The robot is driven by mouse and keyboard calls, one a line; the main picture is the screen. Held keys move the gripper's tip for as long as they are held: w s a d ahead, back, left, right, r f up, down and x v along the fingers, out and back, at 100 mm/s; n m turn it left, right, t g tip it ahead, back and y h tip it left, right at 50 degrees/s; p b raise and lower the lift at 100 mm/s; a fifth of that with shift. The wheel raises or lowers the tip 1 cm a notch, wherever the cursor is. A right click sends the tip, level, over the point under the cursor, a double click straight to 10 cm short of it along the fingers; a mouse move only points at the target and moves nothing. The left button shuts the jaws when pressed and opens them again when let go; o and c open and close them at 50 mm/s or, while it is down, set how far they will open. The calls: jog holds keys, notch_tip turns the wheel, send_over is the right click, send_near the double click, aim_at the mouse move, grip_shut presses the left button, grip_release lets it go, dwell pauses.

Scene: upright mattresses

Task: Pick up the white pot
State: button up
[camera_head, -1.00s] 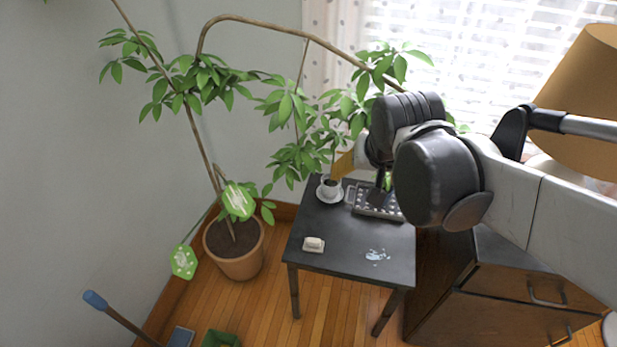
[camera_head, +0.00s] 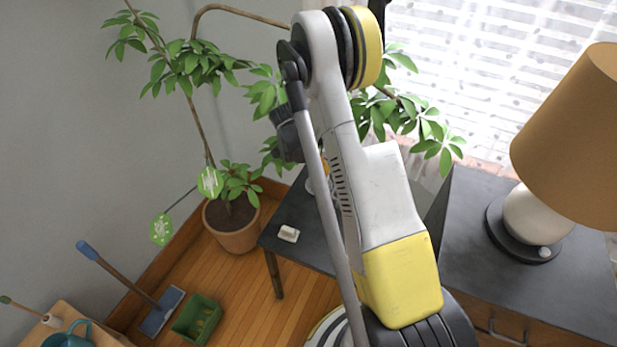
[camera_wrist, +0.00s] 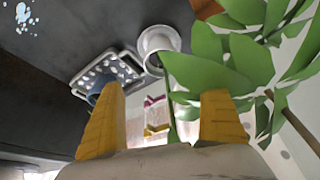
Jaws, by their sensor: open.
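The white pot (camera_wrist: 160,44) looks like a small cup on a white saucer. It stands near the edge of the dark table (camera_wrist: 50,95), and in the wrist view it is beyond my fingertips, near the top middle. In the head view my arm hides most of it; a pale sliver (camera_head: 311,186) shows beside the arm. My gripper (camera_wrist: 163,95) is open, with its two yellow fingers wide apart and nothing between them. It is apart from the pot. In the head view my gripper is mostly hidden behind the arm.
A grey perforated tray (camera_wrist: 108,68) lies right beside the pot. Plant leaves (camera_wrist: 225,65) crowd the pot's other side and the right finger. A small white block (camera_head: 288,233) lies on the table. A lamp (camera_head: 565,130) stands on a dark cabinet at right.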

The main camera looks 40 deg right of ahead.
aim_at(319, 175)
jog(key=b+x, duration=0.2)
jog(key=x, duration=0.3)
jog(key=shift+d+f, duration=0.1)
jog(key=shift+f, duration=0.3)
jog(key=b+x, duration=0.3)
jog(key=x, duration=0.2)
jog(key=shift+w, duration=0.2)
jog(key=shift+r, duration=0.1)
jog(key=c, duration=1.5)
